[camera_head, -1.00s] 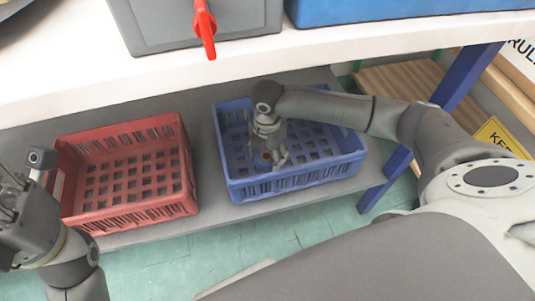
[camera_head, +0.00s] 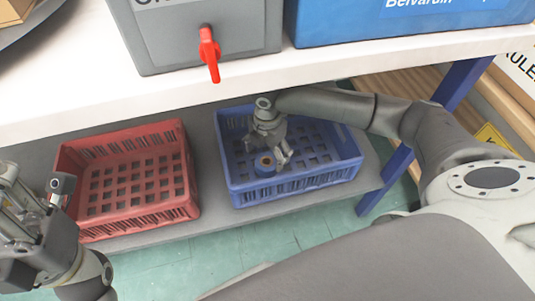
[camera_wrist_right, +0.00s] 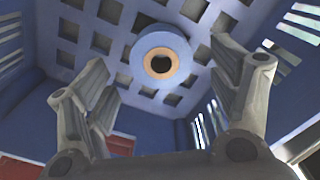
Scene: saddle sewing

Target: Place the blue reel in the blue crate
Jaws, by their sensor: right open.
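The blue reel (camera_head: 265,166) lies inside the blue crate (camera_head: 290,187), on its slotted floor towards the front. In the right wrist view the reel (camera_wrist_right: 162,62) shows its round face with a tan core and dark hole, resting on the crate floor (camera_wrist_right: 95,42). My right gripper (camera_head: 275,160) reaches down into the crate, open, just behind and to the right of the reel. In the right wrist view its spread fingers (camera_wrist_right: 165,90) are apart from the reel.
A red crate (camera_head: 128,214) stands left of the blue crate on the grey lower shelf (camera_head: 210,208) and looks empty. Above is the white tabletop (camera_head: 110,93) with a grey box (camera_head: 165,50) with a red tap and a blue box (camera_head: 400,28). A blue table leg (camera_head: 384,185) stands at right.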

